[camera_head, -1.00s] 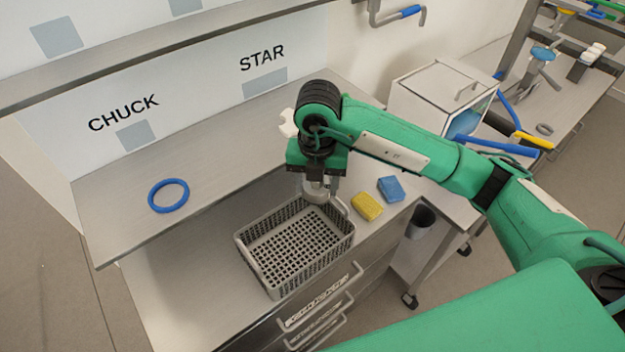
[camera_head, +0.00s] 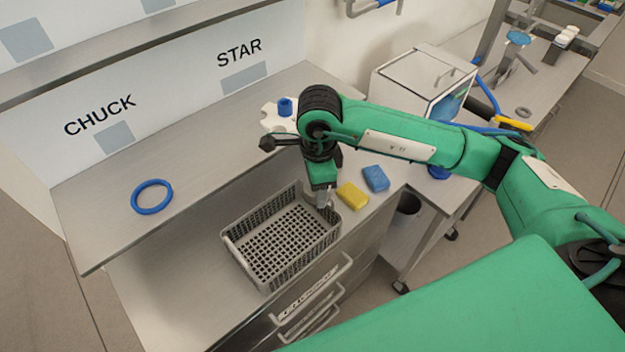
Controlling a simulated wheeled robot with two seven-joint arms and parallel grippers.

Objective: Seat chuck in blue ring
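The blue ring (camera_head: 152,197) lies flat and empty on the upper shelf, below the CHUCK label (camera_head: 100,115). My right gripper (camera_head: 323,203) points down at the right corner of the grey mesh basket (camera_head: 232,245), close to its rim. It is mostly seen from behind the wrist, so its finger opening is unclear. A small grey metallic shape shows at its tip; I cannot tell whether it is a finger or the chuck. I cannot make out the chuck for certain anywhere. My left gripper is not in view.
A white notched piece with a blue part (camera_head: 285,107) is partly hidden behind my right arm, below the STAR label (camera_head: 239,53). Yellow (camera_head: 353,196) and blue (camera_head: 376,179) sponges lie right of the basket. A clear-sided box (camera_head: 415,85) stands behind. The shelf around the ring is clear.

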